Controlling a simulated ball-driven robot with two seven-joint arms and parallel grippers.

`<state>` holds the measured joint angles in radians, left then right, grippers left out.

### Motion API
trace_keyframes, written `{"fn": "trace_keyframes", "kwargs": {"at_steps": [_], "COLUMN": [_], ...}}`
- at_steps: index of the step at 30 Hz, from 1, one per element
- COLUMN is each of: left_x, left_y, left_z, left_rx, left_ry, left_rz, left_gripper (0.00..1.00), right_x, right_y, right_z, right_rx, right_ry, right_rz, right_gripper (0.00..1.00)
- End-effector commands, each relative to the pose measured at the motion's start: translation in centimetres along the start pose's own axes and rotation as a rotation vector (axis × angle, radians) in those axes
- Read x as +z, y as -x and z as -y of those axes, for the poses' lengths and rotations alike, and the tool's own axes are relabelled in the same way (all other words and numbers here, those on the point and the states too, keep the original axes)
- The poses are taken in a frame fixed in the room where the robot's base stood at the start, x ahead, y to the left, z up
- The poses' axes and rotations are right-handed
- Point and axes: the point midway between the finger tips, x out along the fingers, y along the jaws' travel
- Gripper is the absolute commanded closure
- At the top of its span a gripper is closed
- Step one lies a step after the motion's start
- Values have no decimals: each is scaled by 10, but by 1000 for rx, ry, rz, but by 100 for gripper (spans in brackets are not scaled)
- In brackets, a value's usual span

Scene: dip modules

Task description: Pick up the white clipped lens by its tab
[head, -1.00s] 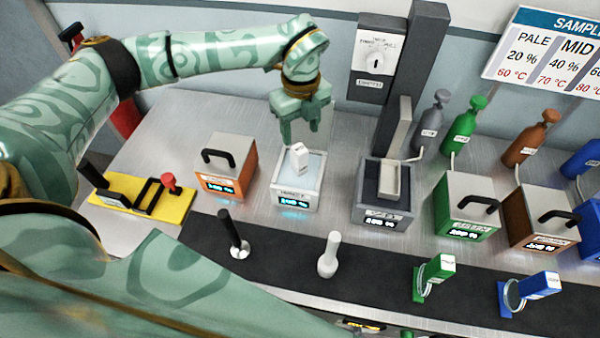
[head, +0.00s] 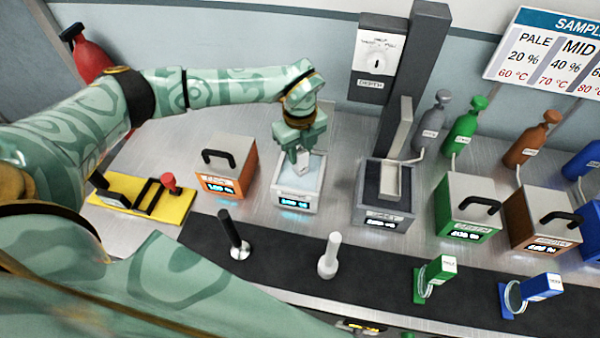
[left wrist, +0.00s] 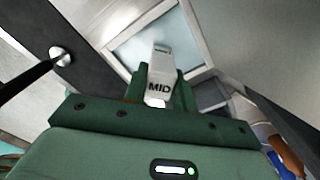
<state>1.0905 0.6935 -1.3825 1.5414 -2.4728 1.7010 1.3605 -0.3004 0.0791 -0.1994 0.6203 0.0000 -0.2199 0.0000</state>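The white clipped lens (head: 302,168) sits in the white-framed bath (head: 296,203) with the pale blue inside, its white tab upward. In the left wrist view the tab (left wrist: 159,80) reads MID and lies between the two green fingers. My left gripper (head: 302,150) is lowered over the bath with its fingers on either side of the tab. The fingers look apart; contact with the tab is not clear. The lens's lower part is hard to make out. My right gripper is not in view.
An orange box (head: 227,165) stands left of the bath, and a dark grey bath (head: 384,205) with a tall post (head: 410,80) stands right. Green (head: 470,205) and brown (head: 533,215) boxes stand farther right. A dark strip with upright posts and clips runs in front.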

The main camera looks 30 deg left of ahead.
Motion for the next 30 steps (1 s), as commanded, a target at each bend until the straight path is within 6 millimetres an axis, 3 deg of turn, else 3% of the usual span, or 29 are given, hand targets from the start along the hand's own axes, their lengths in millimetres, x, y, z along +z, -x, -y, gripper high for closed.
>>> {"fn": "trace_keyframes", "kwargs": {"at_steps": [11, 16, 20, 30], "left_x": [0, 0, 1, 1], "left_y": [2, 17, 40, 125], "left_z": [0, 1, 1, 1], "left_rx": [-1, -3, -4, -4], "left_ry": [0, -1, -1, -1], "left_rz": [0, 1, 2, 2], "left_gripper": [100, 100, 100, 100], "right_x": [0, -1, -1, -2], "right_y": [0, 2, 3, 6], "right_z": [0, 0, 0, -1], "right_rx": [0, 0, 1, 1], "right_ry": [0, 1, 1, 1], "right_rz": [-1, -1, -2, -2], "right_gripper": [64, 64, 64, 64]}}
